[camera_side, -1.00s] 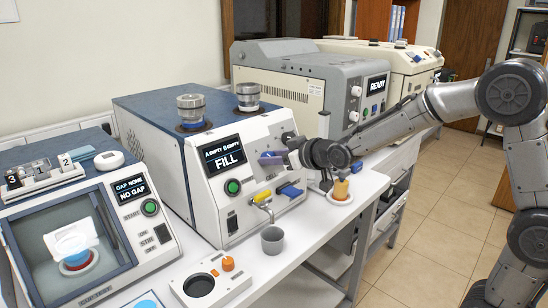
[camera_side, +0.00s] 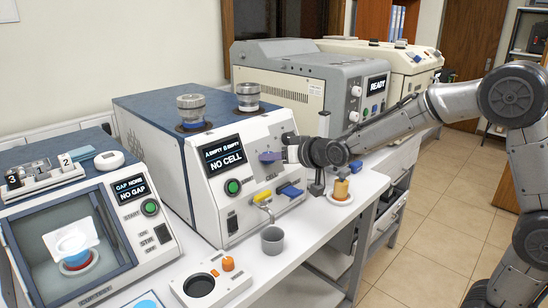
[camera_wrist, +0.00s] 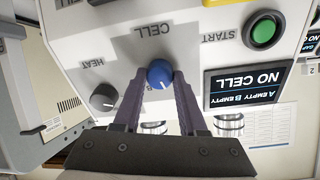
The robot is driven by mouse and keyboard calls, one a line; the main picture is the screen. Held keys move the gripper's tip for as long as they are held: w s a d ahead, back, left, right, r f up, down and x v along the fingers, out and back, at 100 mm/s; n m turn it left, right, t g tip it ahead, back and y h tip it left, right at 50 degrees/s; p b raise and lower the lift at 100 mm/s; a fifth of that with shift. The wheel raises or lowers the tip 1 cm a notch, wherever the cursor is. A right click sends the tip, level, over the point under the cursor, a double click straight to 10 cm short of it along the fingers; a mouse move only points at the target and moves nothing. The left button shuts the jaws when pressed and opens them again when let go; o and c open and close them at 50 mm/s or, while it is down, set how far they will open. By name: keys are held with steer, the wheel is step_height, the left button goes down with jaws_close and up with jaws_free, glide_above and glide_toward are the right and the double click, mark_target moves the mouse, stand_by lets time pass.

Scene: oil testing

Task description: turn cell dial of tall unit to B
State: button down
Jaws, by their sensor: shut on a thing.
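The tall unit (camera_side: 165,130) is a white and blue cabinet with two metal cups on top. Its screen (camera_side: 222,156) reads A EMPTY, B EMPTY, NO CELL, and shows upside down in the wrist view (camera_wrist: 258,83). The blue cell dial (camera_wrist: 160,73) sits beside the CELL label, its white mark pointing down in the wrist picture. My gripper (camera_wrist: 161,80) is shut on the dial, one purple finger on each side. In the side view, my gripper (camera_side: 274,157) is at the unit's front panel and the dial is hard to make out.
A grey HEAT knob (camera_wrist: 104,97) and green START button (camera_wrist: 263,32) flank the dial. Below, a yellow-handled tap (camera_side: 262,198) and blue lever (camera_side: 290,190) stick out. A grey cup (camera_side: 272,240) stands on the bench. A grey READY machine (camera_side: 345,90) is behind.

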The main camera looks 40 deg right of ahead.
steer(key=m, duration=1.1)
steer(key=shift+g, duration=0.4)
steer(key=shift+m, duration=0.4)
steer(key=shift+c, duration=2.3)
jaws_free()
steer(key=v, duration=1.3)
steer(key=shift+s+r, duration=0.15)
steer(key=shift+s, duration=0.1)
steer(key=shift+s, duration=0.1)
